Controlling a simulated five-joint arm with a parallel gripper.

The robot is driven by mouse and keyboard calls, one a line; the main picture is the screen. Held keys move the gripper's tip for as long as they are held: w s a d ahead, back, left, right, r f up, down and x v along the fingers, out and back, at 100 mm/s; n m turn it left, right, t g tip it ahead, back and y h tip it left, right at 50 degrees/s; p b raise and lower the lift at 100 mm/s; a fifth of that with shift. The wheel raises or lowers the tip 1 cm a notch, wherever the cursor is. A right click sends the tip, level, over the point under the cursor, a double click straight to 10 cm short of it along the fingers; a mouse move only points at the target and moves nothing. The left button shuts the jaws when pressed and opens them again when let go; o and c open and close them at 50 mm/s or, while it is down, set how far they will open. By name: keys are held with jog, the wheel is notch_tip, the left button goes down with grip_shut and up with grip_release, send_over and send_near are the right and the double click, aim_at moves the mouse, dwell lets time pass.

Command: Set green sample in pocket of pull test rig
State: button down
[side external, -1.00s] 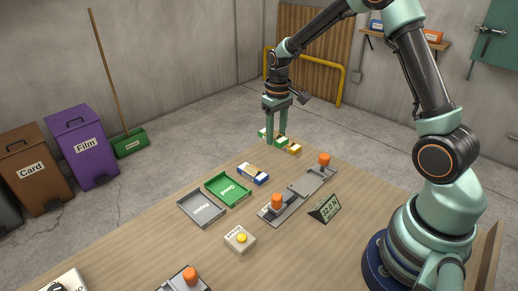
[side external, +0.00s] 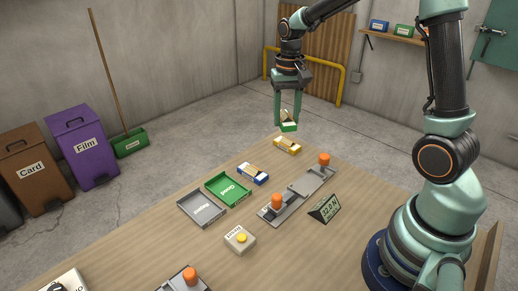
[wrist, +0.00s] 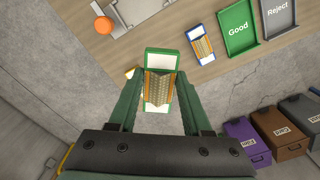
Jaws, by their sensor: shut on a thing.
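The green sample (side external: 288,126), a small green-edged block with a white and woven tan face, is held between the fingers of my gripper (side external: 288,118). It hangs clear above the far end of the table, and in the wrist view the sample (wrist: 160,85) sits between both fingers (wrist: 160,100). The pull test rig (side external: 300,193) is a grey plate with an orange knob at each end, on the table nearer the camera. Part of the rig (wrist: 140,10) shows at the top of the wrist view.
A yellow sample (side external: 287,145) and a blue sample (side external: 253,173) lie on the table. Beside them are the green Good tray (side external: 228,190) and the grey Reject tray (side external: 202,208). A 32.0 N display (side external: 325,208) and a yellow-button box (side external: 240,239) stand near the rig.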

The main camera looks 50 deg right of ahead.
aim_at(305, 186)
jog(key=shift+s+a+f+m, duration=0.35)
jog(key=shift+s+f+m, duration=1.2)
jog(key=shift+f+m, duration=0.45)
jog(key=shift+s+a+f+m, duration=0.3)
jog(key=shift+s+f+m, duration=1.35)
jog(key=shift+f, duration=0.7)
jog(key=shift+s+a+f+m, duration=0.35)
jog(key=shift+s+f+m, duration=1.15)
jog(key=shift+f+m, duration=0.5)
jog(key=shift+f, duration=0.85)
jog(key=shift+c, duration=1.3)
grip_release()
notch_tip(305, 186, up, 12)
